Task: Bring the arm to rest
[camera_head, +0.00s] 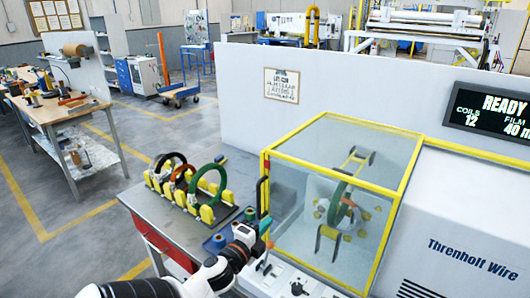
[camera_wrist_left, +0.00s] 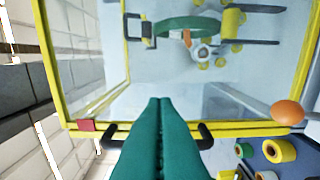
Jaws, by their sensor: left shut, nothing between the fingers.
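My left arm comes in from the bottom left of the head view. Its gripper (camera_head: 267,243) is by the lower left front corner of the clear, yellow-framed guard (camera_head: 338,120). In the left wrist view its two teal fingers (camera_wrist_left: 160,104) are shut together with nothing between them. They overlap a black handle (camera_wrist_left: 206,137) on the guard's edge; whether they touch it I cannot tell. Through the guard a green coil (camera_wrist_left: 190,22) shows in the machine, with an orange piece on it. My right gripper is not in view.
A grey table (camera_head: 137,197) left of the guard bears a yellow rack (camera_head: 206,214) with black, red and green rings. An orange knob (camera_wrist_left: 288,112) stands close to the fingers' right. A white wall (camera_head: 240,100) stands behind. Open floor lies at left.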

